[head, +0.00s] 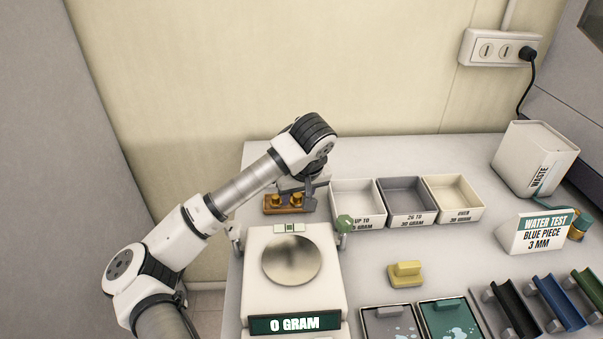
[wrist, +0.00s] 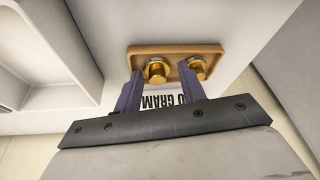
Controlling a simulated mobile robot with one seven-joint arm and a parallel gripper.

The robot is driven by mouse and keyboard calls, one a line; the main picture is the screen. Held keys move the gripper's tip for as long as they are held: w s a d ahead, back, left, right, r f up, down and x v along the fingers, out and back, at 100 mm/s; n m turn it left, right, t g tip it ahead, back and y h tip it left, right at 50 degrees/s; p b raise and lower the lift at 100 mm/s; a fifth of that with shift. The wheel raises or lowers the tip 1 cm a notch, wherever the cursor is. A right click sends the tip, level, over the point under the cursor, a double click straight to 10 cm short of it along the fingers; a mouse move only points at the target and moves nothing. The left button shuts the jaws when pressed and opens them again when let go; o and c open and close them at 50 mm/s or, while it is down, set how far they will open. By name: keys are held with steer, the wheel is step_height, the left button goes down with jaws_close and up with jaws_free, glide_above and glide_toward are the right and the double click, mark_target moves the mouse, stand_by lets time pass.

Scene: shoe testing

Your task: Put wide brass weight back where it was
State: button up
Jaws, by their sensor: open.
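A small brown wooden holder (head: 270,209) stands behind the scale in the head view, with two brass weights in it. The wide brass weight (wrist: 156,71) looks like the larger one at the left of the holder (wrist: 180,50) in the wrist view. It sits in the holder, and the other brass weight (wrist: 197,66) stands beside it. My gripper (wrist: 160,92) is open, its two purple fingers either side of the wide weight's near side. I cannot tell whether they touch it. In the head view my gripper (head: 307,196) is partly hidden at the holder's right end.
The scale (head: 291,259) reads 0 GRAM and its round plate is empty. Three open sorting bins (head: 355,212) stand close to the right of my gripper. A yellow piece (head: 405,274) lies on the table in front of them. A waste box (head: 535,155) stands farther right.

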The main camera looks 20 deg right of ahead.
steer(key=shift+d+r+p, duration=0.3)
steer(key=shift+r+p, duration=0.25)
steer(key=shift+r, duration=0.35)
steer(key=b+v, duration=0.4)
steer(key=v, duration=0.7)
steer(key=shift+s, duration=0.25)
steer(key=shift+a, duration=0.15)
